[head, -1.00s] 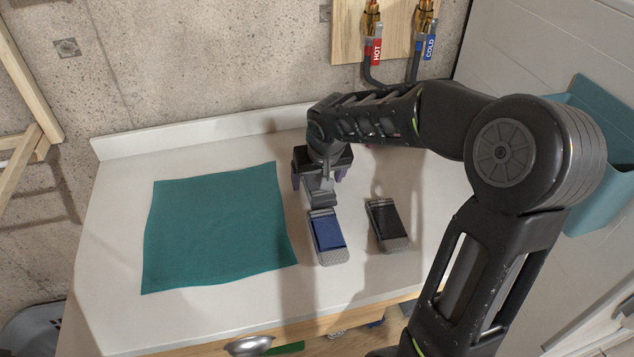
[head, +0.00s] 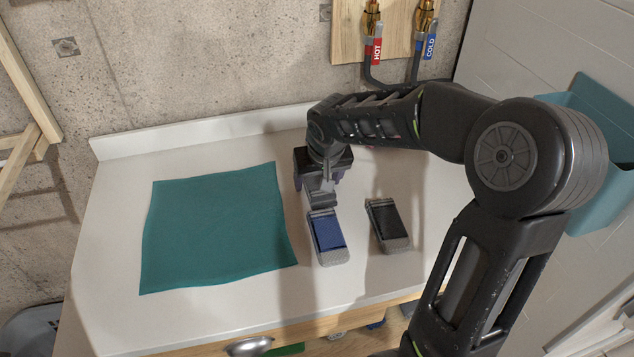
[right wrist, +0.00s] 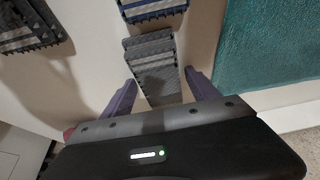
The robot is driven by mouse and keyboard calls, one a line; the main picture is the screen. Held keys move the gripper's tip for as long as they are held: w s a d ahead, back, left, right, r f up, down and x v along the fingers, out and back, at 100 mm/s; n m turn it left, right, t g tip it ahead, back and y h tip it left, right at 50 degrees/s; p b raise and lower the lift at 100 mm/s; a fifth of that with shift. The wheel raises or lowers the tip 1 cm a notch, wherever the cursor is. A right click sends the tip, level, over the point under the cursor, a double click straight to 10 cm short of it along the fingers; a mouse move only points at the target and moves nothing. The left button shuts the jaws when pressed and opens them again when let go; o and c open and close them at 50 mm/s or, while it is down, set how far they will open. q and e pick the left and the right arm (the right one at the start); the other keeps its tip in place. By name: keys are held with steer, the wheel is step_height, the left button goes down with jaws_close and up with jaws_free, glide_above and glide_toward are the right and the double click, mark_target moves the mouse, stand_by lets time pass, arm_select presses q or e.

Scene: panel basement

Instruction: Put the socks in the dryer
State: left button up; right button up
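Three folded socks lie on the white counter: a grey one (head: 320,190), a blue one (head: 327,237) and a black one (head: 387,224). My right gripper (head: 320,180) reaches down over the grey sock, behind the blue one. In the right wrist view its two purple fingers (right wrist: 158,92) stand on either side of the grey sock (right wrist: 155,65), tips close to its sides. They look open; contact is unclear. The blue sock (right wrist: 152,9) and black sock (right wrist: 28,25) also show there. My left gripper and the dryer are not in view.
A teal cloth (head: 213,230) lies flat on the left of the counter (head: 118,190). Concrete wall (head: 200,60) and hot and cold taps (head: 398,20) are behind. A teal bin (head: 600,120) is at the right, partly behind my right arm.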

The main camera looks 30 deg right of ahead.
mark_target(317, 180)
steer(key=c, duration=1.3)
steer(key=shift+r+p, duration=0.5)
steer(key=shift+p, duration=0.05)
step_height(317, 180, up, 10)
steer(key=shift+f+b, duration=0.25)
steer(key=shift+b, duration=0.05)
